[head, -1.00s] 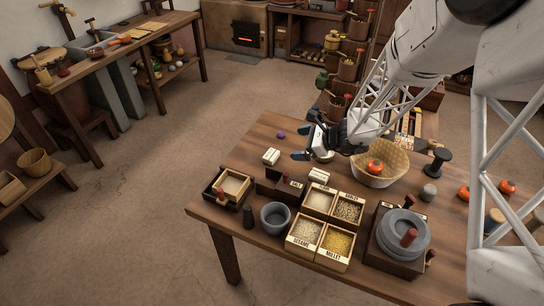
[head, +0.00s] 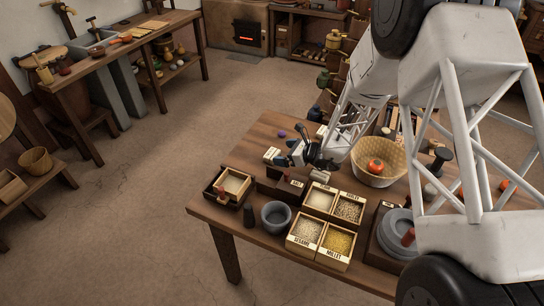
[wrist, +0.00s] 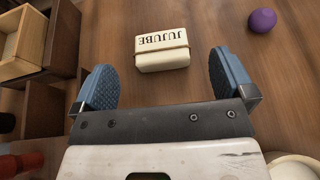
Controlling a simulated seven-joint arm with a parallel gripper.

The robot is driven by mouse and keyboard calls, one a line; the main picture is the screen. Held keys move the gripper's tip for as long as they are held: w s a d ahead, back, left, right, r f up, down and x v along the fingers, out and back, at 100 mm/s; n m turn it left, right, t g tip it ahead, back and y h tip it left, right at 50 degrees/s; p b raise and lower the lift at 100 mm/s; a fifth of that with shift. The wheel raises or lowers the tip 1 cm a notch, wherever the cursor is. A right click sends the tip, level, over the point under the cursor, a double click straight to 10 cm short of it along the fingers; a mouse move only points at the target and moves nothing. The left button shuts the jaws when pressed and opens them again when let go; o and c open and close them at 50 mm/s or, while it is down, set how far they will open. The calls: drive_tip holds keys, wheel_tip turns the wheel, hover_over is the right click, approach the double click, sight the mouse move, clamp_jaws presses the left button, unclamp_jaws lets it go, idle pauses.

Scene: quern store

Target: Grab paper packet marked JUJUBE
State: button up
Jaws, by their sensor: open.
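The cream paper packet marked JUJUBE (wrist: 162,58) lies on the wooden table, its lettering upside down in the wrist view. It also shows as a small pale block in the head view (head: 271,155). My gripper (wrist: 165,80) is open, with its blue pads spread wider than the packet. The packet lies just beyond the fingertips, roughly centred between them, with nothing held. In the head view my gripper (head: 288,154) is low over the table, right beside the packet.
A purple ball (wrist: 261,20) lies beyond the right finger. Wooden boxes (wrist: 40,40) stand at left in the wrist view. In the head view, grain boxes (head: 321,198), a grey bowl (head: 276,214) and a basket with an orange fruit (head: 394,165) stand close by.

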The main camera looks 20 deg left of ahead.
sight(269, 152)
drive_tip(key=shift+x, duration=1.2)
drive_tip(key=shift+a, duration=0.1)
drive_tip(key=shift+x, duration=2.5)
drive_tip(key=c, duration=0.9)
drive_tip(key=shift+r, duration=0.1)
drive_tip(key=shift+r, duration=4.85)
